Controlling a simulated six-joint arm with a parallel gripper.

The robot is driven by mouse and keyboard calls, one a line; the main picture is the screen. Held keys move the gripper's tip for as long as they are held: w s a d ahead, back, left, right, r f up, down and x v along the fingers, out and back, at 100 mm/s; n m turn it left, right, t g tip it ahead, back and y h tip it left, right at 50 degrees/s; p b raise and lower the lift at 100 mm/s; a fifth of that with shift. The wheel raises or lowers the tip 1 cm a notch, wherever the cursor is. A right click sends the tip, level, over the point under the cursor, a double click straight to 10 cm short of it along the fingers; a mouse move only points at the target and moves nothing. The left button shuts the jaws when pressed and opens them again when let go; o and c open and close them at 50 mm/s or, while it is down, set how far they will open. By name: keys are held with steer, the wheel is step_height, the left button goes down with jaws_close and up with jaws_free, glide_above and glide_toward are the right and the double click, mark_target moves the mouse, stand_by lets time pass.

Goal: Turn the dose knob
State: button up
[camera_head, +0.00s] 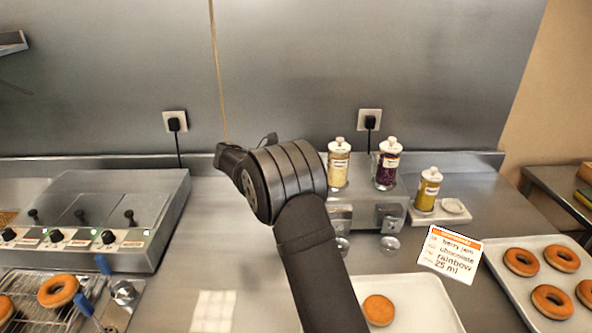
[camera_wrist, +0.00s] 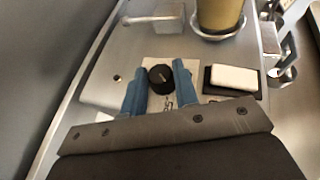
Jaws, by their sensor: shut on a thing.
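The dose knob (camera_wrist: 161,77) is black and round with a pale pointer line. It sits on a light label plate with dark markings on a grey metal surface, in the wrist view. My gripper (camera_wrist: 158,84) has its blue fingers on either side of the knob, shut on it. In the head view, my dark arm crosses the middle of the counter, and its wrist hides the knob and the fingertips. An order card (camera_head: 452,254) there reads berry jam, chocolate, rainbow, 25 ml.
A white block on a black base (camera_wrist: 232,79) lies right of the knob, and a yellowish cylinder (camera_wrist: 219,14) stands beyond. Sprinkle jars (camera_head: 386,165) stand behind my arm. Donut trays (camera_head: 493,258) lie right; a fryer-like unit (camera_head: 150,226) with small knobs stands left.

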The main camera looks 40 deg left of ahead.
steer(key=shift+w+a+m+g+h, duration=0.1)
steer(key=shift+m+g+h, duration=0.55)
steer(key=shift+m+h, duration=0.3)
steer(key=shift+w+a+m+g+h, duration=0.1)
steer(key=shift+m+g+h, duration=0.55)
steer(key=shift+m+h, duration=0.3)
steer(key=o, duration=0.9)
steer(key=shift+o, duration=0.2)
steer(key=shift+s+t, duration=0.1)
steer(key=shift+t, duration=0.2)
